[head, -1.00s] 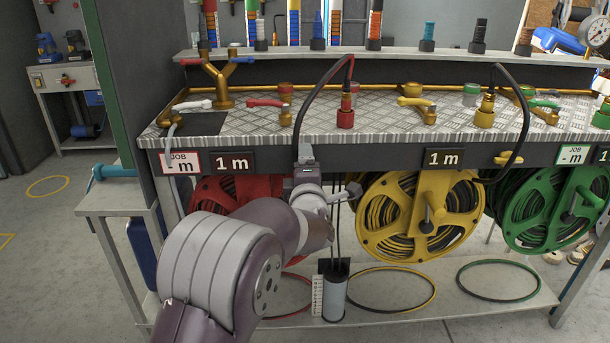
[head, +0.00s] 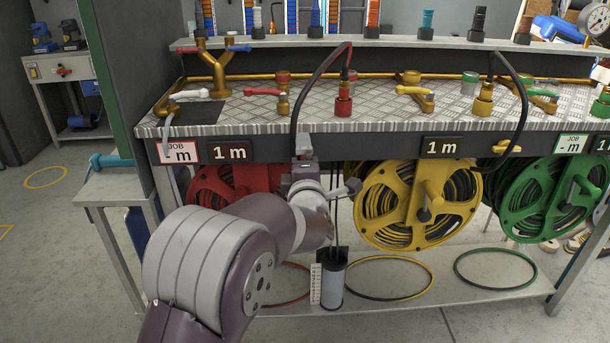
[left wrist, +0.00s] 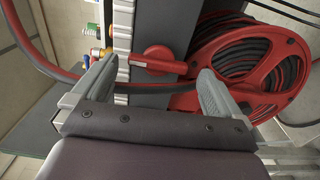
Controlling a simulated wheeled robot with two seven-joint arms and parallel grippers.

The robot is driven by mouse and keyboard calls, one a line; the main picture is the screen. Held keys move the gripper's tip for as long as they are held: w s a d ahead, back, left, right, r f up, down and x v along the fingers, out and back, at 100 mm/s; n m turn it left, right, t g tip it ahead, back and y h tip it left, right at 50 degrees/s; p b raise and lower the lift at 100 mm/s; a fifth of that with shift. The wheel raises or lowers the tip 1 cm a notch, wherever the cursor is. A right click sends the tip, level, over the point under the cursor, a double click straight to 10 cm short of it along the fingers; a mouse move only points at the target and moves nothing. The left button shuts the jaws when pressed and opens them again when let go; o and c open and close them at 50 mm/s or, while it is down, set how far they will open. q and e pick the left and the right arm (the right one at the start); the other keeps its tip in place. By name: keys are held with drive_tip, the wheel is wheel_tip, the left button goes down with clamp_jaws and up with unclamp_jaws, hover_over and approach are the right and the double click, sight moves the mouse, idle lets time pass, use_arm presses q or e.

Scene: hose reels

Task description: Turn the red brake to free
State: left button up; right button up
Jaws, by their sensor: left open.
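The red brake (left wrist: 158,60) is a red lever on the dark front panel beside the red reel. It shows in the left wrist view between and beyond my fingertips, its handle pointing left. My left gripper (left wrist: 155,85) is open, one finger on each side, and not closed on the brake. In the head view my left gripper (head: 304,148) is at the bench's front edge, and the brake is hidden behind it. The red reel (head: 205,187) is partly covered by my arm; it also shows in the left wrist view (left wrist: 277,102). My right gripper is not in view.
A black hose with red loops down near my left gripper from the red fitting (head: 344,105). The yellow reel (head: 425,200) and its yellow brake (head: 507,148) are to the right. The green reel (head: 545,200) is beyond. A grey cylinder (head: 332,285) stands on the lower shelf.

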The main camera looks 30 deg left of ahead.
use_arm(q)
drive_tip(key=p+v, duration=0.2)
drive_tip(key=v, duration=0.8)
drive_tip(key=shift+s+p, duration=0.25)
drive_tip(key=shift+p, duration=0.05)
drive_tip(key=shift+d, duration=0.1)
